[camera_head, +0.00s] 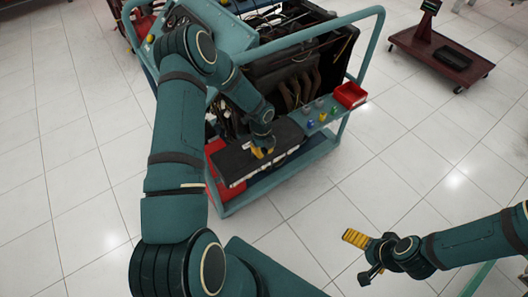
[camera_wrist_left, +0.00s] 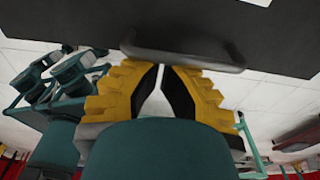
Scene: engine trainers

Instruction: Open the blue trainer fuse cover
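The blue trainer is a blue-green wheeled cart frame (camera_head: 374,22) with an engine on it. A long black box-like cover (camera_head: 228,164) with a pale strip along its front edge lies on its near side; I take it as the fuse cover. It looks shut. My left gripper (camera_head: 262,152) is over its top. In the left wrist view, the yellow fingers (camera_wrist_left: 160,66) come together at their tips, right at a dark bar handle (camera_wrist_left: 185,50) on a black panel (camera_wrist_left: 270,25). The handle hides the tips' ends. My right gripper (camera_head: 358,240) is away from the cart, over the floor; its finger gap is unclear.
A red bin (camera_head: 350,95) and small coloured knobs (camera_head: 322,117) sit on the cart's right ledge. A dark red wheeled stand (camera_head: 440,58) is at the upper right.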

